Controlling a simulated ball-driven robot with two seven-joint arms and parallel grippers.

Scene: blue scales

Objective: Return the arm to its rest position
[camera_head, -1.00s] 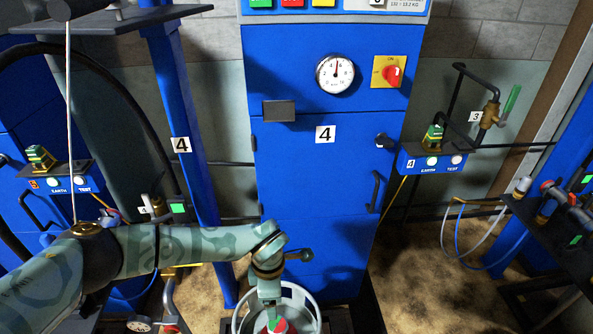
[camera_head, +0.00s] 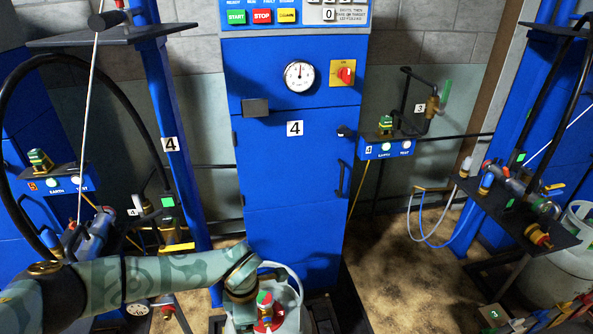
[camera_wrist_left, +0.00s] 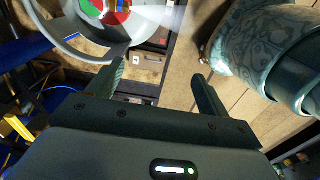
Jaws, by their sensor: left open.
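My left arm (camera_head: 150,280) comes in from the left and bends down at the wrist beside the gas cylinder (camera_head: 292,300). Its gripper is hidden in the head view. In the left wrist view my left gripper (camera_wrist_left: 158,72) is open, with nothing between its fingers. The cylinder's red and green valve top (camera_head: 265,308) stands just right of my wrist. That valve top also shows in the left wrist view (camera_wrist_left: 112,12), beyond the fingers and apart from them, inside the pale collar ring. My right gripper is not in view.
A blue scale cabinet (camera_head: 290,170) marked 4 stands behind the cylinder. Blue posts (camera_head: 160,100), black hoses and a valve shelf (camera_head: 45,178) are at the left. Another valve shelf (camera_head: 520,215) is at the right. The brown floor (camera_head: 400,270) right of the cabinet is mostly clear.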

